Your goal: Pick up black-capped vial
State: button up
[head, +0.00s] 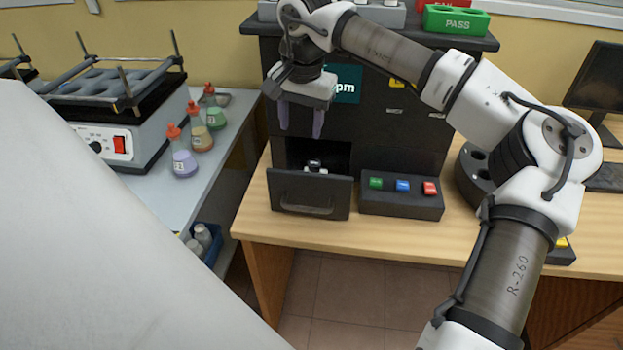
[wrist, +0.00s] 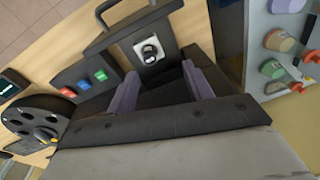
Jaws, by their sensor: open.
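The black-capped vial (head: 315,166) stands inside the open drawer of the black machine, and only its top shows above the drawer front. In the wrist view the vial (wrist: 150,52) is seen from above, a dark cap in a pale holder or body. My gripper (head: 301,133) is open and empty above the drawer, its two purplish fingers pointing down. In the wrist view the fingers of my gripper (wrist: 161,90) are apart, with the vial beyond their tips. The fingers do not touch the vial.
The drawer front (head: 311,194) has a handle. A black box with green, blue and red buttons (head: 402,195) sits right of it. A dark round carousel (head: 478,172) stands farther right. Flasks with orange tops (head: 201,135) stand on the left bench beside a shaker (head: 120,125).

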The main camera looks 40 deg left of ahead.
jog(key=w+d+h, duration=0.1)
jog(key=w+d, duration=0.1)
jog(key=w, duration=0.1)
send_over(314, 163)
jog(key=d, duration=0.1)
jog(key=shift+t, duration=0.4)
notch_tip(314, 163, down, 7)
jog(key=shift+s+f, duration=0.15)
jog(key=shift+f, duration=0.05)
jog(key=shift+w+a+f+p, duration=0.15)
jog(key=shift+f+p, duration=0.1)
jog(key=shift+f, duration=0.75)
jog(key=shift+a+f+p, duration=0.15)
jog(key=shift+f+p, duration=0.1)
jog(key=shift+f, duration=0.7)
jog(key=shift+w+a+f+p, duration=0.15)
jog(key=shift+f+p, duration=0.1)
jog(key=shift+f, duration=0.75)
jog(key=shift+s, duration=0.15)
jog(key=c, duration=1.1)
jog(key=shift+o, duration=0.2)
jog(key=shift+r, duration=0.1)
notch_tip(314, 163, up, 28)
